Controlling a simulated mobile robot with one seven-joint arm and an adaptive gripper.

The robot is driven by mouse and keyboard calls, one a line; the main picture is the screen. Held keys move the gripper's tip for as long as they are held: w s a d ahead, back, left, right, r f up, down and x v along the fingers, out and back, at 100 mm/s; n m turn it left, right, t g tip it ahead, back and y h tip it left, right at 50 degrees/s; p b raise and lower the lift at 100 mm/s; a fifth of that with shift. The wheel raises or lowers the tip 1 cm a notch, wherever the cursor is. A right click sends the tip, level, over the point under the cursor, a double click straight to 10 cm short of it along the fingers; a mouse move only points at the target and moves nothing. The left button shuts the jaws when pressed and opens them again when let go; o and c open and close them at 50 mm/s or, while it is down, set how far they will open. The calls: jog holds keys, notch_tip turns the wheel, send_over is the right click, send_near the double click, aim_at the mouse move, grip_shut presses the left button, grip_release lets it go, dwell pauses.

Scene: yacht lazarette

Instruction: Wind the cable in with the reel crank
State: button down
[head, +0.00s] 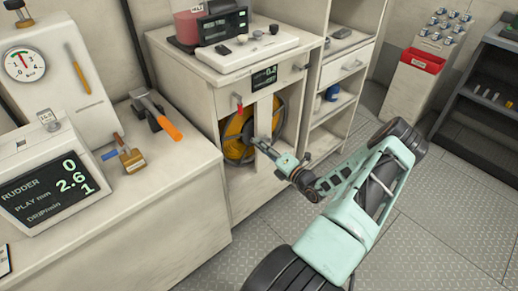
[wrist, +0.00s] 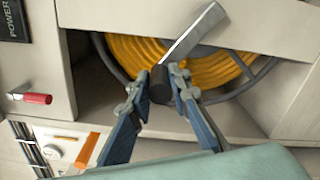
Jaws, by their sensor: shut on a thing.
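The cable reel (head: 279,112) sits in an opening of the white cabinet, with orange-yellow cable (head: 234,136) wound on it. In the wrist view the coiled cable (wrist: 213,70) fills the upper part of the opening behind the dark reel rim (wrist: 262,72). The reel crank is a flat grey metal arm (wrist: 193,33) slanting down to a dark round handle (wrist: 160,86). My gripper (wrist: 164,82) is shut on the crank handle, one finger on each side. In the head view my gripper (head: 262,143) reaches the front of the opening; the crank is hard to make out there.
A small red-handled lever (wrist: 37,98) sticks out of the cabinet front left of the opening; it also shows in the head view (head: 239,106). A small display (head: 264,76) is above the reel. A bench with a hammer (head: 158,117) stands left. Floor (head: 455,205) is clear at right.

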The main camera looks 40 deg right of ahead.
jog(key=d+r+m+p, duration=0.1)
jog(key=d+r+m, duration=0.3)
jog(key=d+m, duration=0.3)
jog(key=shift+w+r+m, duration=0.2)
jog(key=shift+w+m, duration=0.05)
jog(key=shift+m, duration=1.25)
jog(key=shift+d, duration=0.15)
jog(key=c, duration=1.8)
grip_release()
jog(key=shift+f, duration=0.1)
jog(key=s, duration=1.2)
jog(key=shift+d, duration=0.4)
